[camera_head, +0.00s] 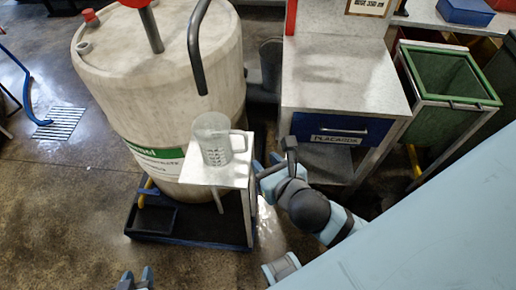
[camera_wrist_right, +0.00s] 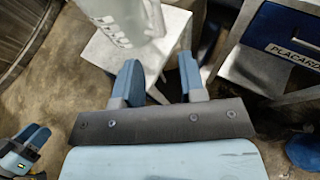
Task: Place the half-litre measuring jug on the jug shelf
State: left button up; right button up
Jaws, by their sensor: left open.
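The clear measuring jug (camera_head: 213,140) stands upright on the small pale jug shelf (camera_head: 229,178) in front of the large drum. Its handle points right. In the right wrist view the jug (camera_wrist_right: 118,18) is cut off by the top edge, with the shelf (camera_wrist_right: 106,56) below it. My right gripper (camera_head: 268,165) is just right of the shelf; its fingers (camera_wrist_right: 160,80) are apart with nothing between them, and clear of the jug. My left gripper (camera_head: 136,280) is open and empty at the bottom edge of the head view, well below the shelf.
The large drum (camera_head: 165,75) stands behind the shelf, over a dark drip tray (camera_head: 178,236). A cabinet with a blue drawer (camera_head: 340,129) and a green-rimmed bin (camera_head: 447,75) are to the right. Open floor (camera_head: 60,200) lies to the left.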

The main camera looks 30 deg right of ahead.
jog(key=s+f+m+g+y, duration=0.1)
jog(key=f+m, duration=0.7)
jog(key=m, duration=0.8)
jog(key=s+f+m+g+y, duration=0.2)
jog(key=f+m, duration=0.6)
jog(key=m, duration=0.9)
jog(key=shift+s+a+f, duration=0.3)
jog(key=shift+s+f, duration=0.1)
jog(key=shift+s, duration=0.3)
